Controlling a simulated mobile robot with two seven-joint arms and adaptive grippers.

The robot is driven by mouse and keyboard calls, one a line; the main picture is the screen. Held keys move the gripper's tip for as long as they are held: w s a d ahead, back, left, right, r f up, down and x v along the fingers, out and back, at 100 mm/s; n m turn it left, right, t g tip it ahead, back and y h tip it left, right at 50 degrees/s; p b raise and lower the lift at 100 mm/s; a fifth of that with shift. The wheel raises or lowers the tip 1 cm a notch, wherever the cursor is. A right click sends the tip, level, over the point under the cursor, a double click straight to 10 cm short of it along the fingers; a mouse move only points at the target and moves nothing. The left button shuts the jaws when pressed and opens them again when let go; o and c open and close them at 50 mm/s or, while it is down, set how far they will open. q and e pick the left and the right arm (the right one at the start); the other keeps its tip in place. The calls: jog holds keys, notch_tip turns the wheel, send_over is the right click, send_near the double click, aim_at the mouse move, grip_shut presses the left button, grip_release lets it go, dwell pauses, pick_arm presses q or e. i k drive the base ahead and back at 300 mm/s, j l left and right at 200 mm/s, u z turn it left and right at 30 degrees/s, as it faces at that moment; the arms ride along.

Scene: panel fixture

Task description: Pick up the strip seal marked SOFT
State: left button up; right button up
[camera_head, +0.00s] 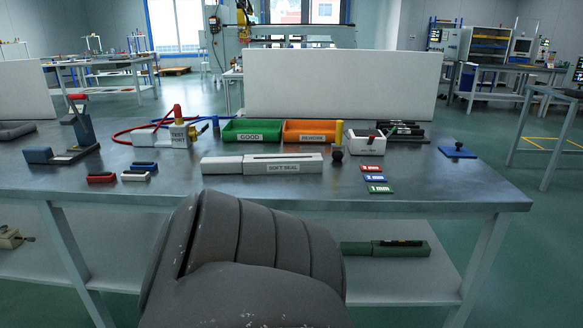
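A white-grey block labelled "SOFT SEAL" (285,167) lies on the metal table near its front middle. A dark slot line runs along its top. A plainer pale section (222,166) extends to its left; I cannot tell whether it is a separate piece. A separate strip seal cannot be made out. Neither of my grippers is in view. A large dark grey ribbed part of my own body fills the bottom centre and hides part of the table's front edge and the shelf below.
Behind the block stand a green GOOD bin (251,131) and an orange REWORK bin (309,131). A TEST PORT block (180,137) is at left, a white box with a dark knob (368,146) at right. The table (440,190) has bare room at front right.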

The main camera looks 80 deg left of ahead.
aim_at(402, 132)
jog(key=u, duration=2.55)
jog(key=i+l+z, duration=0.5)
jog(key=i+l, duration=0.15)
jog(key=i, duration=0.05)
